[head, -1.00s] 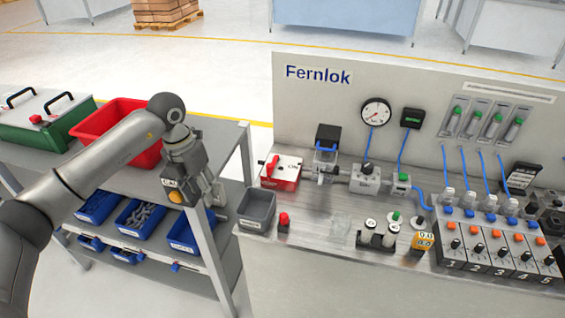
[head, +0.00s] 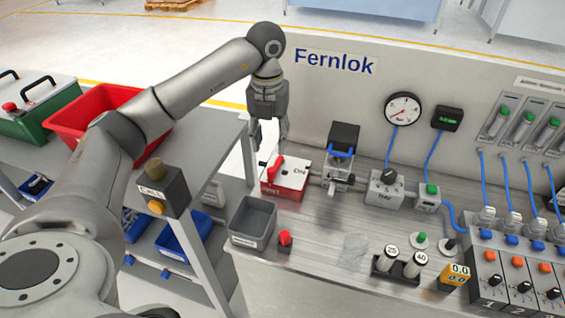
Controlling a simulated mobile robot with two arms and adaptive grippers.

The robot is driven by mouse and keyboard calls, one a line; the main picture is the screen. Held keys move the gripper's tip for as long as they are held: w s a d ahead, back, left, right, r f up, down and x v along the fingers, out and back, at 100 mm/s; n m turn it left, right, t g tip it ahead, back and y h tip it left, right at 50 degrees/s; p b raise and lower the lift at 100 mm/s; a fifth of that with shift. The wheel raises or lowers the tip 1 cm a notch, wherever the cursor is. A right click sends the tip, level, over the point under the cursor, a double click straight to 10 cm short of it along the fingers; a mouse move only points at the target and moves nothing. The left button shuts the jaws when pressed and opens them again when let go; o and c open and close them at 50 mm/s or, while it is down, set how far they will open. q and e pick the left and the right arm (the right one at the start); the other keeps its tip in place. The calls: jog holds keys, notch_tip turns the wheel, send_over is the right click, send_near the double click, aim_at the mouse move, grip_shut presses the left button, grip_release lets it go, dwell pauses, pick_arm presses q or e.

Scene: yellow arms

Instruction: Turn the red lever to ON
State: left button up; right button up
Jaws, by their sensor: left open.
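The red lever (head: 274,168) stands up on a red and white box (head: 290,181) at the left back of the workbench. White lettering shows on the box, with a label reading "ON" or "ON/OFF" too small to read surely. My left gripper (head: 268,142) points down just above and behind the lever, its fingers apart and empty. One finger passes close to the box's back edge; I cannot tell whether it touches. My right gripper is not in view.
A grey bin (head: 254,222) and a red button (head: 285,238) stand in front of the box. A valve assembly (head: 341,155) is close on its right. The back panel (head: 335,90) rises behind. A side table with a red bin (head: 98,118) is at left.

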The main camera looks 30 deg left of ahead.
aim_at(271, 169)
pick_arm(q)
jog(key=f, duration=0.3)
jog(key=shift+s+d+p, duration=0.1)
jog(key=shift+s+p, duration=0.2)
jog(key=shift+s, duration=0.1)
jog(key=f, duration=0.4)
jog(key=shift+w+f+p, duration=0.35)
jog(key=shift+w+p, duration=0.05)
jog(key=shift+s+f, duration=0.15)
jog(key=shift+f, duration=0.65)
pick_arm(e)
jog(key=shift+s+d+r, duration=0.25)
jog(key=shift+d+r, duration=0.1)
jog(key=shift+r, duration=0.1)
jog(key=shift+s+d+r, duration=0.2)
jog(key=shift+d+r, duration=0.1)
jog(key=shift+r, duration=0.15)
pick_arm(q)
jog(key=shift+c, duration=0.3)
grip_shut()
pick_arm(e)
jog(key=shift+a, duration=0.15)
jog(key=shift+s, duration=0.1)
